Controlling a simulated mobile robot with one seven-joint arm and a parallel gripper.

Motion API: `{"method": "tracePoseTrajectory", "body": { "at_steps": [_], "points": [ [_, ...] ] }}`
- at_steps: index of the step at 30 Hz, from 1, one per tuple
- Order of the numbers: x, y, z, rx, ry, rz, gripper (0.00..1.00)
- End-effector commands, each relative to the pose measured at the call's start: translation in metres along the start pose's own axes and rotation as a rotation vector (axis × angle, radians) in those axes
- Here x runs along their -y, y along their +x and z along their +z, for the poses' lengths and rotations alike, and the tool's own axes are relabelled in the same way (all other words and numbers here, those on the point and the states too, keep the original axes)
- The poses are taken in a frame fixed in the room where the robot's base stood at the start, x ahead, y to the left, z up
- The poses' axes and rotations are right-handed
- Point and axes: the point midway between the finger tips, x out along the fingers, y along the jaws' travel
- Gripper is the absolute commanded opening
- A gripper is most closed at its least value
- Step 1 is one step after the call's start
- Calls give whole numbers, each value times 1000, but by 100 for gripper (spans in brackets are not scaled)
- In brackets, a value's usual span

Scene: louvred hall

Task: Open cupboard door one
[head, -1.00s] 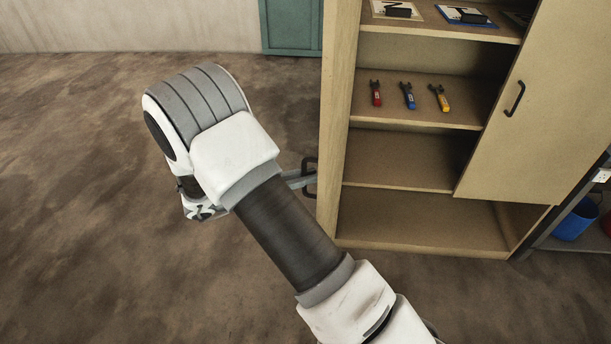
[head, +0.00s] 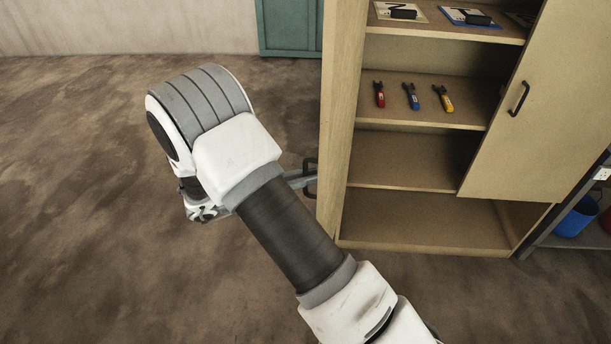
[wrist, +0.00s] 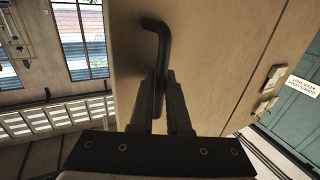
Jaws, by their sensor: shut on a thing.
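The tan cupboard (head: 425,225) stands right of centre in the head view. Its left door (head: 342,100) stands swung open, seen nearly edge-on. The dark bar handle (head: 311,165) is on that door's outer face, and its bent upper end shows in the wrist view (wrist: 163,40). My gripper (head: 304,180) is shut on this handle; in the wrist view its two fingers (wrist: 160,88) close around the bar. The door face (wrist: 215,45) fills the middle of the wrist view. I cannot read which door is numbered one.
The right door (head: 550,110) with its handle (head: 518,98) covers the cupboard's right part. Red (head: 379,95), blue (head: 411,96) and yellow (head: 443,98) tools lie on a shelf. A blue bin (head: 577,218) is at right. Floor (head: 90,220) at left is clear.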

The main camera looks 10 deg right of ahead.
Motion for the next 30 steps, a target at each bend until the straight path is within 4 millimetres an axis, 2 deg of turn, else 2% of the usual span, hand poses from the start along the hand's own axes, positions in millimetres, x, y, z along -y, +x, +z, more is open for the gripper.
{"method": "tracePoseTrajectory", "body": {
  "at_steps": [3, 4, 6, 22, 26, 30],
  "points": [
    [0, 0, 0, -1, 0, 0, 0],
    [0, 0, 0, -1, 0, 0, 20],
    [0, 0, 0, -1, 0, 0, 27],
    [0, -2, 0, 0, 0, 0, 27],
    [1, -16, 1, 1, 1, -3, 27],
    [1, -44, 1, 1, 2, -4, 27]
  ]
}}
